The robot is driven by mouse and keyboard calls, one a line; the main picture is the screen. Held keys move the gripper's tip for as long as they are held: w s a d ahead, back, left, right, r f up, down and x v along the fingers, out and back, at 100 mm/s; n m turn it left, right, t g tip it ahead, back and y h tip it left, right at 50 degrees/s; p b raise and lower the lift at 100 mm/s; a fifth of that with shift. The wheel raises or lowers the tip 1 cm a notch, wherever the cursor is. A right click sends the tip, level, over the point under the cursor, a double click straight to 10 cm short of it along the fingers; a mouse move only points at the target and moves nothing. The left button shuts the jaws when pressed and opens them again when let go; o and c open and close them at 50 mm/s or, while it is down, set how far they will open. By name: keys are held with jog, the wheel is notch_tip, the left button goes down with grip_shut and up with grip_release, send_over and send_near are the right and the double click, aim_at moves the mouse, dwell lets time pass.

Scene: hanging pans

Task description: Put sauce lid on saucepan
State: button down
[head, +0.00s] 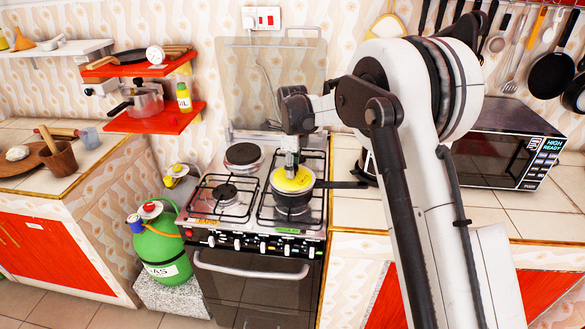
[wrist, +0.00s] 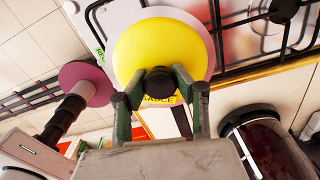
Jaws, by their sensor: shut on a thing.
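The yellow sauce lid (head: 292,178) is over the saucepan (head: 292,199) on the stove's right front burner in the head view. My gripper (head: 291,163) points down from above, shut on the lid's knob. In the wrist view, my gripper's fingers (wrist: 159,88) close on both sides of the black knob (wrist: 158,82) of the yellow lid (wrist: 145,45), which has a pale pink rim. The saucepan's dark handle (head: 340,185) points right. I cannot tell whether the lid rests on the pan's rim or is slightly above it.
The gas stove (head: 262,215) has black grates, with its left front burner (head: 225,191) empty. A microwave (head: 505,155) stands on the right counter. A green gas cylinder (head: 162,250) is left of the stove. Red shelves (head: 155,118) hold pans. My arm hides part of the right counter.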

jog(key=shift+f+b, duration=0.35)
jog(key=shift+b, duration=0.05)
dwell(1.0)
jog(key=c, duration=1.3)
grip_release()
